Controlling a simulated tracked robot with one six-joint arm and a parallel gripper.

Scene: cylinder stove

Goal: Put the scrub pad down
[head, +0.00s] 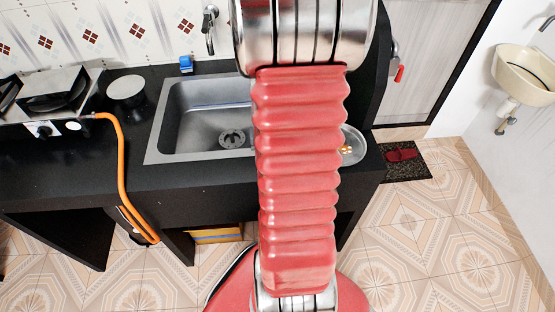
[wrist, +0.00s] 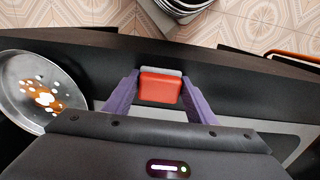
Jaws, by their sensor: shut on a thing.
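The scrub pad (wrist: 160,88) is a small red block with a grey layer along its far edge, in the middle of the wrist view. My gripper (wrist: 160,78) is shut on it, with one purple finger at its left side and one at its right. The pad is over the black counter (wrist: 230,82), by the strip between the sink and the counter's front edge. I cannot tell whether it touches the surface. In the head view my red arm hides the gripper and pad.
A metal plate with brown and white bits (wrist: 38,95) stands left of the gripper. The sink (head: 205,118), a blue object (head: 186,65), a pale round item (head: 126,88) and a stove (head: 45,108) with an orange hose (head: 122,165) are on the counter. Bare counter lies left of the sink.

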